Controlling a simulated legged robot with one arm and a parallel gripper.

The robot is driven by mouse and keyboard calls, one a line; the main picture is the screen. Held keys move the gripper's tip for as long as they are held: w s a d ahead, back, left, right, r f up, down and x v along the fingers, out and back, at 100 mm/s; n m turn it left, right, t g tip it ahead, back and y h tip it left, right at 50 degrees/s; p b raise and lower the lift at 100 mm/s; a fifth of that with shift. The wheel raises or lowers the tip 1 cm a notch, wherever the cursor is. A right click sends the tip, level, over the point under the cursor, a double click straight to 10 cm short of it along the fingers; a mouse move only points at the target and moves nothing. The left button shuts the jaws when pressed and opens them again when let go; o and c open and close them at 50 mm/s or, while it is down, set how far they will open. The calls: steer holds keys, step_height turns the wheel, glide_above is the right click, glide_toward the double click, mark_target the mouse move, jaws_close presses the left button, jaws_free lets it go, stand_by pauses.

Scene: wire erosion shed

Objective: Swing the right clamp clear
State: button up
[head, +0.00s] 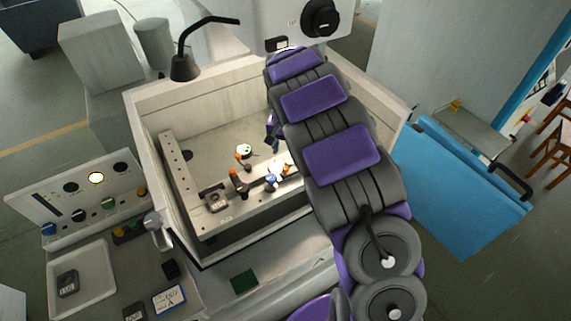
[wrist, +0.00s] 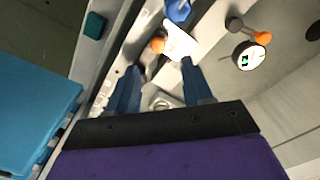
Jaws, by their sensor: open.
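The right clamp shows in the wrist view as a grey bar with an orange knob (wrist: 158,45), beside a white plate (wrist: 182,40). In the head view its orange knob (head: 285,169) is at the tank's front rail, close to my arm. My gripper (wrist: 160,68) is open and empty, its two blue fingers apart on either side of the clamp's bar. The knob is just beyond the fingertips; I cannot tell whether they touch anything. In the head view my arm hides most of the gripper. A left clamp (head: 236,183) with an orange knob stands farther left on the rail.
A blue-topped piece (head: 271,183) is close beside the right clamp. A round dial (head: 244,150) with an orange knob stands behind the rail. The tank's walls (head: 150,140) surround the work area. A green pad (head: 245,281) lies in front, and a blue panel (head: 455,190) is at right.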

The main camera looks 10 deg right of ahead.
mark_target(285, 167)
step_height(285, 167, down, 7)
steer(key=shift+d+f, duration=0.1)
steer(key=shift+d, duration=0.05)
steer(key=shift+d+f, duration=0.2)
steer(key=shift+f, duration=0.25)
steer(key=shift+a, duration=0.45)
steer(key=shift+c, duration=1.2)
steer(key=shift+d, duration=0.15)
jaws_close()
